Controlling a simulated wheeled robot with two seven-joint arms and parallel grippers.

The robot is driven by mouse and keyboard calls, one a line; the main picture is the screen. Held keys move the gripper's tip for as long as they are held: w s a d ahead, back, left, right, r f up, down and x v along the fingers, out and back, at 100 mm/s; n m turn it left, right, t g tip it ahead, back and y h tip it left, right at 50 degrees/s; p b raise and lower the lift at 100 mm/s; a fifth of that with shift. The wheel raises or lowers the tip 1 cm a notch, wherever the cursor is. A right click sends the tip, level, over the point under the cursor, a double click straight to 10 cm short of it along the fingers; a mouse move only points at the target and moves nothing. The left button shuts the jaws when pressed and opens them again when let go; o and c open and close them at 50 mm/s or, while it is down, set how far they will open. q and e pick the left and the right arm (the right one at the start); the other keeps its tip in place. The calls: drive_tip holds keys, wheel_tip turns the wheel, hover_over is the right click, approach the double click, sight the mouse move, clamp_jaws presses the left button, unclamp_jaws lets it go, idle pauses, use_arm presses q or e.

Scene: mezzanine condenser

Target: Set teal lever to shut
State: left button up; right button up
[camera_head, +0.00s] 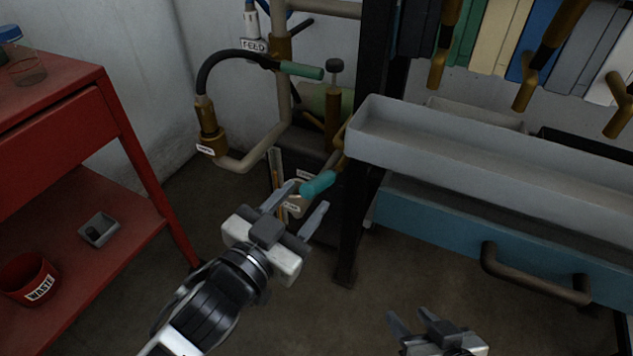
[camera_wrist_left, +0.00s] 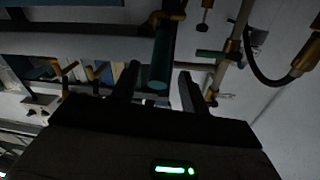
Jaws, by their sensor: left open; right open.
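Two teal-gripped levers are in view. The lower teal lever (camera_head: 318,184) is on the pipework beside the dark post, its teal end angled down to the left. The upper teal lever (camera_head: 301,70) lies roughly level, higher on the pipes. My left gripper (camera_head: 303,200) is open at the lower lever's teal end. In the left wrist view, that lever's teal grip (camera_wrist_left: 160,68) points between the open fingers (camera_wrist_left: 157,84); contact cannot be told. The upper lever (camera_wrist_left: 218,54) shows right of them. My right gripper (camera_head: 411,316) is open and empty at the bottom.
A grey tray (camera_head: 480,152) and a blue drawer (camera_head: 430,220) with a dark handle stand right of the dark post (camera_head: 362,200). A red shelf unit (camera_head: 105,205) with a waste bin (camera_head: 28,275) is at left. Bare floor lies between them.

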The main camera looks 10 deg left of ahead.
sight(316, 185)
use_arm(q)
drive_tip(key=x, duration=0.5)
clamp_jaws()
